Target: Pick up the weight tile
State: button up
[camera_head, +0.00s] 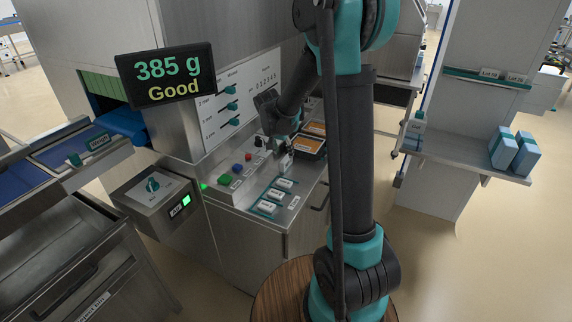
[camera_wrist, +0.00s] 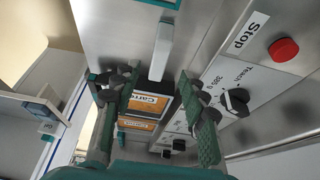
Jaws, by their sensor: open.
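A pale grey upright block (camera_wrist: 161,52), which may be the weight tile, stands on the steel counter in the wrist view. It is ahead of the space between my fingers, and no label on it is readable. My gripper (camera_wrist: 143,82) is open, its two dark fingers apart and nothing visibly held. In the head view my gripper (camera_head: 283,146) hangs low over the counter, just above a small pale piece (camera_head: 286,162) that looks like the same block. My gripper and arm hide part of this area.
Several white labelled blocks (camera_head: 267,207) lie in teal-edged places on the counter front. A red Stop button (camera_wrist: 284,49) and black knobs are close on the right in the wrist view. A display (camera_head: 168,75) reads 385 g Good.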

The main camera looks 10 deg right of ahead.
aim_at(286, 158)
jog(key=shift+x, duration=3.25)
jog(key=shift+s, duration=0.15)
grip_shut()
